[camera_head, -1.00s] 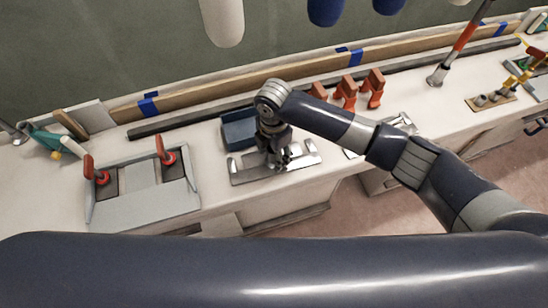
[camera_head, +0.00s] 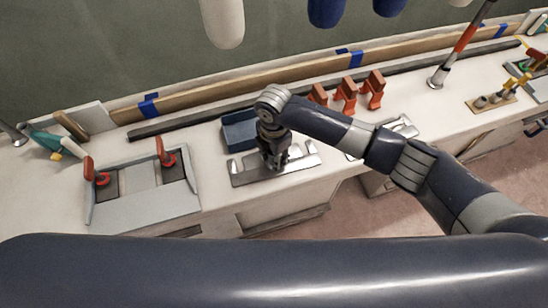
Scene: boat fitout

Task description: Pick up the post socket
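My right gripper (camera_head: 274,164) points down over a metal plate (camera_head: 246,177) on the white counter. Bright metal parts stand at the plate's left and right ends. The gripper covers the plate's middle. I cannot pick out the post socket for certain; a part between or behind the fingers is hidden. The fingers look close together, but the view is too small to tell whether they hold anything. My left gripper is out of view.
A blue bin (camera_head: 238,131) stands just behind the plate. A grey tray (camera_head: 143,212) with red-handled tools is at the left. Orange clamps (camera_head: 347,94) stand at the back right. A wooden strip (camera_head: 205,97) runs along the wall. Bare counter lies between tray and plate.

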